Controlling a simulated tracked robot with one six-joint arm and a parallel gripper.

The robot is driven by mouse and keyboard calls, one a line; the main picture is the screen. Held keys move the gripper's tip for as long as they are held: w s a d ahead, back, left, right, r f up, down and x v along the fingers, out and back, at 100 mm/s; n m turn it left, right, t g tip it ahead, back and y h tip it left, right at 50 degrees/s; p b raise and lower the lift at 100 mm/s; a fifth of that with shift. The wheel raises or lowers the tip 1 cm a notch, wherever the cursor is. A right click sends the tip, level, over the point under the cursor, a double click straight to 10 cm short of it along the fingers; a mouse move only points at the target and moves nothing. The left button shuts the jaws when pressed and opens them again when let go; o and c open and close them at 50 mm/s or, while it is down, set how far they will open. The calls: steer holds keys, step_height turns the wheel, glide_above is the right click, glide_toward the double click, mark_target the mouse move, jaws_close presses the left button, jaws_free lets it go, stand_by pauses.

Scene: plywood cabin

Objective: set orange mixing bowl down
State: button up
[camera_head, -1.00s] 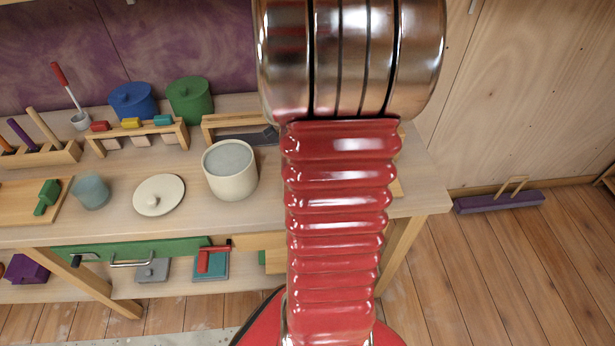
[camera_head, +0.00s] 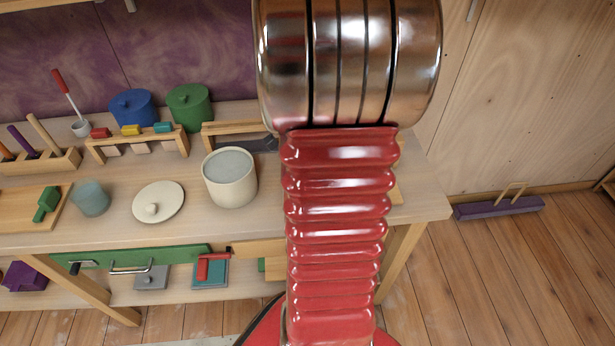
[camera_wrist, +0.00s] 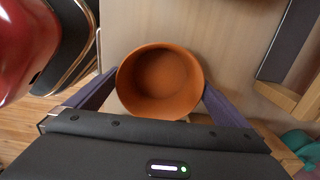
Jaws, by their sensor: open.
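The orange mixing bowl (camera_wrist: 160,82) shows in the wrist view, seen from above with its opening facing the camera. It appears empty and is over a pale wooden surface. My gripper (camera_wrist: 159,79) is open, with one purple finger on each side of the bowl. The fingers are close to the bowl's rim; whether they touch it is unclear. The bowl's underside is hidden, so its contact with the surface is hard to judge. In the head view my arm hides the bowl and the gripper.
The workbench (camera_head: 120,227) holds a cream pot (camera_head: 230,190), a white lid (camera_head: 158,202), a bluish cup (camera_head: 90,198), and blue (camera_head: 133,108) and green (camera_head: 190,107) lidded pots. In the wrist view, a dark panel (camera_wrist: 290,42) and wooden frame (camera_wrist: 290,98) lie right of the bowl.

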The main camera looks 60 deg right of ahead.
step_height(320, 180, up, 14)
steer(key=shift+f, duration=0.2)
stand_by(0.4)
steer(key=shift+n, duration=0.3)
stand_by(0.3)
steer(key=w+a+r+n+t, duration=0.1)
steer(key=a+r+n+t, duration=0.1)
steer(key=a+n, duration=1.1)
steer(key=w+a+r+n+t, duration=0.2)
steer(key=a+r+n+t, duration=0.1)
steer(key=a+n, duration=1.1)
steer(key=a, duration=0.4)
steer(key=shift+a+r, duration=0.2)
steer(key=shift+r, duration=0.1)
